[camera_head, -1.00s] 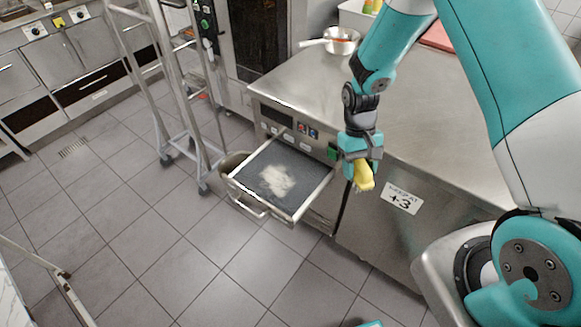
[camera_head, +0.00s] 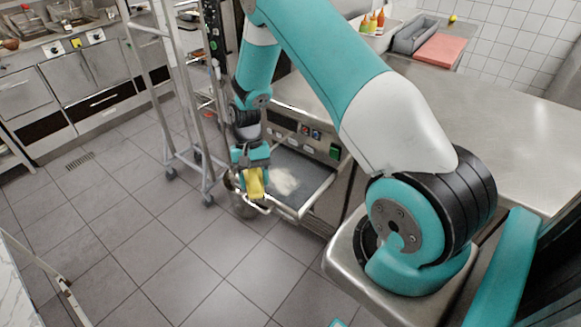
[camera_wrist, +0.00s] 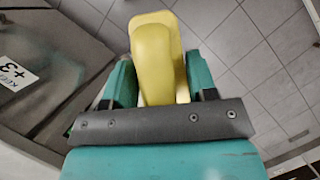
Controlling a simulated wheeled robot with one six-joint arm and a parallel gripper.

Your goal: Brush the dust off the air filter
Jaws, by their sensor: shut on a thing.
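The air filter (camera_head: 318,180) is a dark grey mesh panel in a metal frame, pulled out like a drawer from the steel counter unit. My gripper (camera_head: 253,172) is shut on a yellow brush (camera_head: 254,184), in front of the filter's left side in the head view. The brush also shows between the teal fingers in the wrist view (camera_wrist: 157,58); its bristles are not clear. I cannot tell whether it touches the filter. My gripper and forearm hide the filter's left part.
A wheeled trolley frame (camera_head: 184,130) stands just left. The counter (camera_head: 480,125) lies to the right. Tiled floor (camera_head: 130,225) in front is free.

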